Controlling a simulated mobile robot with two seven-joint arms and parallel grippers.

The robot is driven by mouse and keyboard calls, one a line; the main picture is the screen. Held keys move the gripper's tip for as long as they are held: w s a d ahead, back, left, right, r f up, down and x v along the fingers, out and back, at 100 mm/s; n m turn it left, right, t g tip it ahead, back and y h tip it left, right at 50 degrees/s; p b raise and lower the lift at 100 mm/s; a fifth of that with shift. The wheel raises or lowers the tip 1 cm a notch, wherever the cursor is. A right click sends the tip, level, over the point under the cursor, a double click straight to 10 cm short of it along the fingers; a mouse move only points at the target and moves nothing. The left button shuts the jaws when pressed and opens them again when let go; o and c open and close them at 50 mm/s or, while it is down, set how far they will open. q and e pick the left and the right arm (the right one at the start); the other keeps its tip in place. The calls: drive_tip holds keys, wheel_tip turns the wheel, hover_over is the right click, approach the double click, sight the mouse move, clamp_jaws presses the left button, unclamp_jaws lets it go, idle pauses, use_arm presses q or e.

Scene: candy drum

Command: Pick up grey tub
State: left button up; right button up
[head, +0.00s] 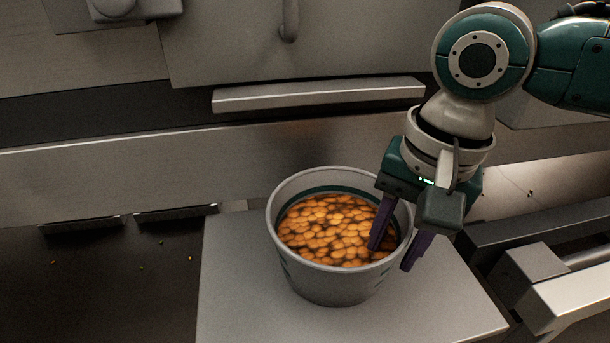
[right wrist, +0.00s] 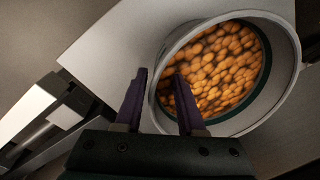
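The grey tub (head: 325,284) stands upright on a grey platform and is filled with orange candies (head: 325,230). In the right wrist view the tub (right wrist: 284,45) is at the upper right. My right gripper (head: 392,250) is at the tub's right side, fingers pointing down and apart. One purple finger is inside the rim, over the candies, and the other is outside the wall. The wrist view shows the two fingers (right wrist: 158,92) with the tub's rim between them and gaps visible. My left gripper is in neither view.
The grey platform (head: 235,290) has free room left and right of the tub. Metal rails and bars (head: 570,290) stand at the right. A grey machine panel with a ledge (head: 320,95) rises behind. A few small candy bits lie on the dark floor at left.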

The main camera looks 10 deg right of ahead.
clamp_jaws()
drive_tip(key=shift+w+r, duration=0.1)
idle(1.2)
